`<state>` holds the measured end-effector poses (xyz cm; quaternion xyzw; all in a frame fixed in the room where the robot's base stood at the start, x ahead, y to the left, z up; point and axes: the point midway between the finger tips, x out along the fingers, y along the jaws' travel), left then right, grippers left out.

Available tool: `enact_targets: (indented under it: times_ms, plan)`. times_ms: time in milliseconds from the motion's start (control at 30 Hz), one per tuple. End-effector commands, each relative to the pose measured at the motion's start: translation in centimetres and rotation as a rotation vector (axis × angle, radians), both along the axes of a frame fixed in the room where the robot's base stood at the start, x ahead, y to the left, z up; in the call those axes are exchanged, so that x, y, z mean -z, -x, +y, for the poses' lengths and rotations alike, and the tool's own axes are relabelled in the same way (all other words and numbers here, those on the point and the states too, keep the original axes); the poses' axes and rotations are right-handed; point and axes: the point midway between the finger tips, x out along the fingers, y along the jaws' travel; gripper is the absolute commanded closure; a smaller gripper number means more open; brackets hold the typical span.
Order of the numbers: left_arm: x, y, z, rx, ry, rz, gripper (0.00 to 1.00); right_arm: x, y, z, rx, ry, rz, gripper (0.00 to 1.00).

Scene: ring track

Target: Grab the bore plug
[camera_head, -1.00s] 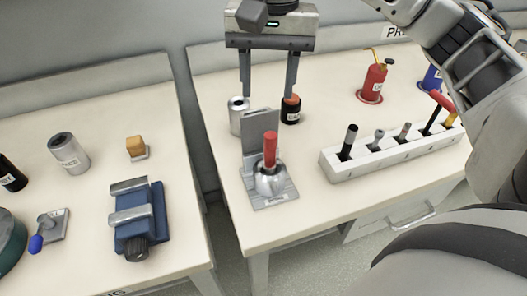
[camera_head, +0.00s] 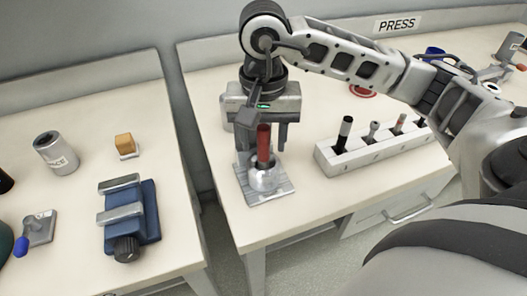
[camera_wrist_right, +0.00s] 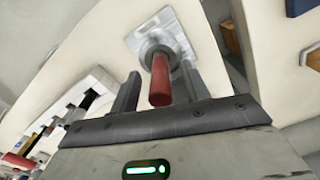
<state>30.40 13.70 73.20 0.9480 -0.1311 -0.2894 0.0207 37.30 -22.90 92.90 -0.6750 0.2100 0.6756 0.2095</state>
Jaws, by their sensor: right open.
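A red-handled piece (camera_head: 264,146), which looks like the bore plug, stands upright in a grey round seat on a metal plate (camera_head: 268,194) near the front left of the right-hand bench. My left gripper is not in view.
A white rack (camera_head: 365,149) with several upright tools stands to the right of the plate. A gap separates this bench from the left bench, which holds a blue vise (camera_head: 131,221), a grey cylinder (camera_head: 56,153) and an orange block (camera_head: 125,144).

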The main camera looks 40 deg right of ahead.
Motion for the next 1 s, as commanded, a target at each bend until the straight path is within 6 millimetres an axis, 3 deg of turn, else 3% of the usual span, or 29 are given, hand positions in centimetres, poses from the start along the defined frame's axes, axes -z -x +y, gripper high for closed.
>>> enact_targets:
  times_ms: [133,400,567,600,867,1000]
  plan:
    - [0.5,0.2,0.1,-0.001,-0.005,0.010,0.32,1.7,0.0,0.0,0.002,0.000,0.001,0.54]
    - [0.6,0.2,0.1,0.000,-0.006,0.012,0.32,2.0,-0.1,0.0,0.001,0.000,-0.001,0.54]
    - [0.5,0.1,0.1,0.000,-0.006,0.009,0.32,2.0,-0.1,0.0,0.001,0.000,-0.001,0.98]
    - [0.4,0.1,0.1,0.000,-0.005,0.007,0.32,2.0,-0.1,0.0,0.001,0.000,-0.001,1.00]
    - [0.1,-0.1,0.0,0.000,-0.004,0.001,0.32,1.9,-0.1,0.0,0.001,-0.001,-0.002,1.00]
    - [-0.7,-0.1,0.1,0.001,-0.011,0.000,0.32,0.6,-0.1,-0.1,0.003,-0.001,-0.004,1.00]
